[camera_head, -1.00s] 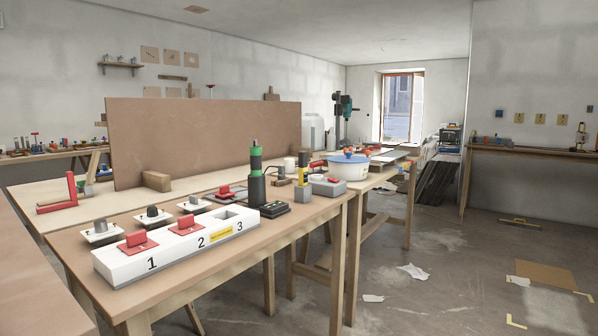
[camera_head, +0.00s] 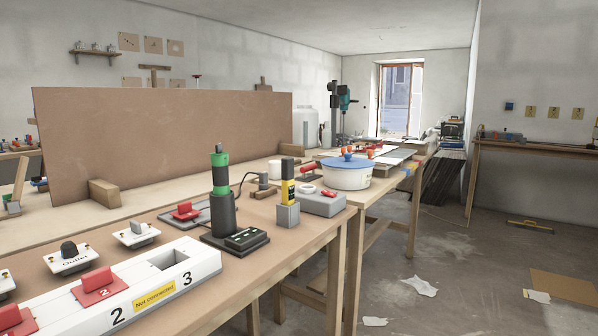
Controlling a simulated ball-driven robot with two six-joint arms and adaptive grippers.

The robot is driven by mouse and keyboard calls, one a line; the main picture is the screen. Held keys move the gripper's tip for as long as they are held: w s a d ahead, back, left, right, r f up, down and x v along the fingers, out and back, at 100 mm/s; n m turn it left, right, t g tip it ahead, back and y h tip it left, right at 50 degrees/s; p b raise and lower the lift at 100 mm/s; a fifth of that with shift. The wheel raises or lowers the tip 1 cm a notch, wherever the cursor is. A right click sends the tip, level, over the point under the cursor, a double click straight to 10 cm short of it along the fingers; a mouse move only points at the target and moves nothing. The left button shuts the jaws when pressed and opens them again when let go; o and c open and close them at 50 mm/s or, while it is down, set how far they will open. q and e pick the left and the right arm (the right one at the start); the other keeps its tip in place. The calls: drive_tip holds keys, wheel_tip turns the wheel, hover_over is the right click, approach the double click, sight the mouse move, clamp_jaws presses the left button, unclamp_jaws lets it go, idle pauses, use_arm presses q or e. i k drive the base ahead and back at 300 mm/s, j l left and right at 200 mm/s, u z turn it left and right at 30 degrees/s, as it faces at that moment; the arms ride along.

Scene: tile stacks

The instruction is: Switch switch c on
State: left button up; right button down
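A long white block (camera_head: 205,268) lies on the near table, with numbers 2 and 3 visible and a yellow "Not connected" label. A red switch (camera_head: 97,285) sits at position 2. Another red switch (camera_head: 10,318) is cut off at the left edge. Position 3 is an empty square opening. A red switch (camera_head: 185,211) sits on a grey plate further back. I cannot read a letter c on any. Neither gripper is in view.
A black and green tool (camera_head: 222,190) stands on a black base. Beside it are a yellow and black tool (camera_head: 288,183) in a grey block, a grey box (camera_head: 320,203) and a white pot (camera_head: 345,175). A brown board (camera_head: 165,140) stands behind. Floor to the right is mostly clear.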

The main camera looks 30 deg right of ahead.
sight(329, 193)
drive_tip(key=i+l, duration=0.4)
drive_tip(key=l, duration=0.15)
drive_tip(key=i+l+u, duration=0.1)
drive_tip(key=i+l, duration=0.3)
drive_tip(key=l, duration=0.1)
